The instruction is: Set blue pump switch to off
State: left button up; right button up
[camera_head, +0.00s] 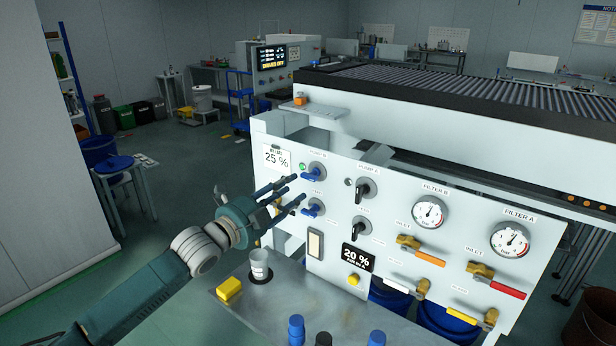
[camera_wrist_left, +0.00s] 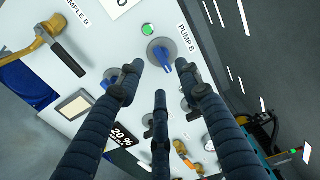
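The panel (camera_head: 395,228) has a blue switch (camera_head: 312,174) under the label PUMP B, with a lit green lamp (camera_head: 302,167) beside it. In the left wrist view the blue pump switch (camera_wrist_left: 164,60) sits on a round grey plate, near the green lamp (camera_wrist_left: 148,30). A second blue switch (camera_head: 312,210) is below it in the head view. My left gripper (camera_head: 299,187) is just in front of the panel at the blue switches. Its three fingers are spread, with nothing between them; in the wrist view they (camera_wrist_left: 160,68) point at the pump switch. Whether a fingertip touches it I cannot tell.
Black switches (camera_head: 366,189), gauges (camera_head: 430,212) and valve handles (camera_head: 420,251) are to the right on the panel. Below, a grey table (camera_head: 300,300) holds a cup (camera_head: 259,262), a yellow block (camera_head: 229,290) and blue-topped items (camera_head: 296,329). A small shelf (camera_head: 318,109) juts out above.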

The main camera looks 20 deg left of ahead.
aim_at(309, 179)
pick_arm(q)
jog(key=p+x, duration=0.2)
jog(key=x, duration=0.6)
jog(key=shift+d, duration=0.15)
jog(key=c, duration=0.8)
jog(key=shift+f, duration=0.1)
grip_shut()
